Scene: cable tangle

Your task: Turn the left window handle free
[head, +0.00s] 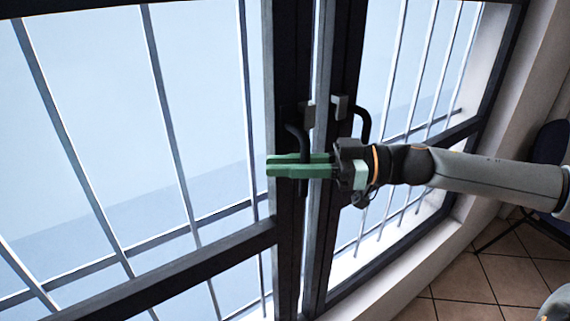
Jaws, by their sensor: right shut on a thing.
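The left window handle (293,130) is a dark curved lever on the left window's dark frame, hanging downward from its grey mount. My right gripper (270,165) reaches in from the right, with its green fingers level across the frame. The fingers are shut on the lower part of the left handle, which they partly hide. My left gripper is not in view.
The right window handle (364,122) is a similar dark lever just above my right gripper, on the right window. White bars (167,105) stand behind the glass. A dark chair (550,147) stands at the right edge above the tiled floor (510,280).

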